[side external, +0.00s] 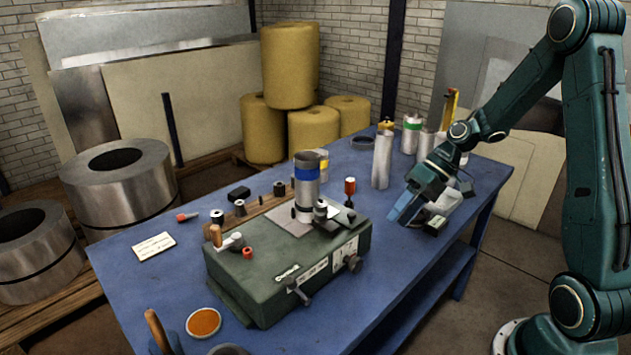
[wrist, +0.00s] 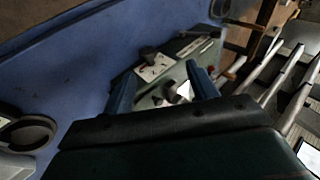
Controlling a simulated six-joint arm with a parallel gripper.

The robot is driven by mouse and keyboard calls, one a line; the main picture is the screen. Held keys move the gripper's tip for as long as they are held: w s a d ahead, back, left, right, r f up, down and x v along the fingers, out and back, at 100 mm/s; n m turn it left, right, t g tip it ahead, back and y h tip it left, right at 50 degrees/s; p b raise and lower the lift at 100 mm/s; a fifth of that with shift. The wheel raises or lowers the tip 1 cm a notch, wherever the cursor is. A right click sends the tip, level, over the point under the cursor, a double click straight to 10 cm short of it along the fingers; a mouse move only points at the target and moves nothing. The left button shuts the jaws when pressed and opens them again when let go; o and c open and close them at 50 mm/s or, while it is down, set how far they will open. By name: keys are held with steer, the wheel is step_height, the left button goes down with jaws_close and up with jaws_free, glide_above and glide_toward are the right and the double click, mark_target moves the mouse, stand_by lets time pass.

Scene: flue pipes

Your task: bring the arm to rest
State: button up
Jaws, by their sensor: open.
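My gripper (side external: 405,208) hangs over the right part of the blue table (side external: 140,285), to the right of the green fixture block (side external: 285,280) and apart from it. In the wrist view my gripper (wrist: 162,88) shows two blue fingers spread apart with nothing held between them. A silver pipe with a blue band (side external: 307,188) stands upright on the fixture block, clear of my gripper. A small dark item with a grey top (side external: 436,223) lies just right of the fingertips; I cannot tell how close it is.
Several upright cylinders, among them a plain silver pipe (side external: 382,160) and a green-banded one (side external: 411,135), stand behind my gripper. An orange disc (side external: 203,322) lies at the front left. The table strip right of the block is mostly clear.

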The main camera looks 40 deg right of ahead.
steer(key=s+a+r+n+h, duration=0.1)
steer(key=s+a+r+h, duration=0.5)
steer(key=r, duration=0.4)
steer(key=s+a+r+t, duration=0.1)
steer(key=s+r, duration=0.1)
steer(key=s, duration=0.3)
steer(key=s+a+r+t+h, duration=0.1)
steer(key=s+a+r, duration=0.1)
steer(key=s, duration=0.3)
steer(key=shift+s+r+t, duration=0.3)
steer(key=shift+r+t, duration=0.1)
steer(key=shift+r, duration=0.3)
